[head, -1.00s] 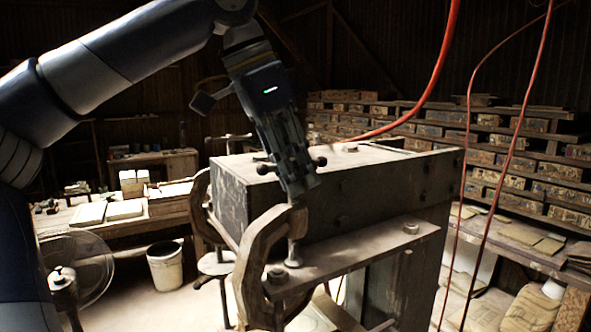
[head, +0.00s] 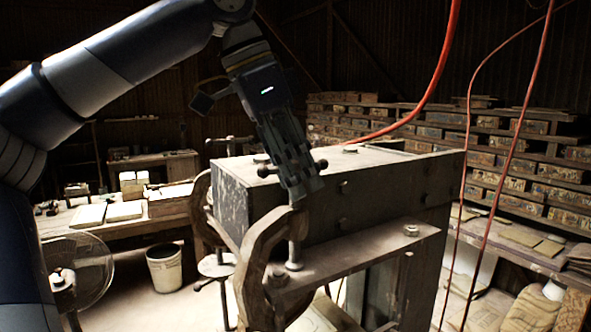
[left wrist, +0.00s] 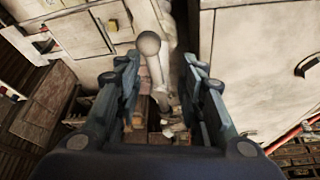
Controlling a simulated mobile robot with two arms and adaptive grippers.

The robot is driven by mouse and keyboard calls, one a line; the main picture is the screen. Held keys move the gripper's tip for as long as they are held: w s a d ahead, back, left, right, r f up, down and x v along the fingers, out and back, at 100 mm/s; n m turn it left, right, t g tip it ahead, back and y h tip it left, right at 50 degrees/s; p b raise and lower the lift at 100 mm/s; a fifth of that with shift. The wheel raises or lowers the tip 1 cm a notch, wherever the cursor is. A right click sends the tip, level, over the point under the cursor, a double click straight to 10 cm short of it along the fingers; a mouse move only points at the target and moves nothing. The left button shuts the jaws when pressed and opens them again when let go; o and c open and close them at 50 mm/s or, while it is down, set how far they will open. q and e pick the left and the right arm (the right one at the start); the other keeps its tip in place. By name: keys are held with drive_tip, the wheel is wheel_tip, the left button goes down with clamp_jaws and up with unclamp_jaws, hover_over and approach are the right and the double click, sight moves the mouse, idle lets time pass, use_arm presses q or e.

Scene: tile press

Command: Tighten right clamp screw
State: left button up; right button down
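The near clamp (head: 262,243), a curved brown C-frame, grips the front edge of the wooden press box. Its screw (head: 296,252) stands upright with its foot on the ledge. A cross bar with ball ends (head: 263,171) sits at the top of the screw, partly hidden by my left gripper (head: 303,192). That gripper points down over the screw head. In the left wrist view, my left gripper's fingers (left wrist: 162,100) stand apart on both sides of the bar and its ball (left wrist: 149,43), with visible gaps. My right gripper is not in view.
A second clamp (head: 200,205) with its own cross bar sits behind, at the left. The press box (head: 390,185) fills the middle. Red hoses (head: 440,75) hang at the right. A fan (head: 88,265) and white bucket (head: 165,265) stand at the left.

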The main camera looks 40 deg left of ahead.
use_arm(q)
drive_tip(key=v, duration=1.2)
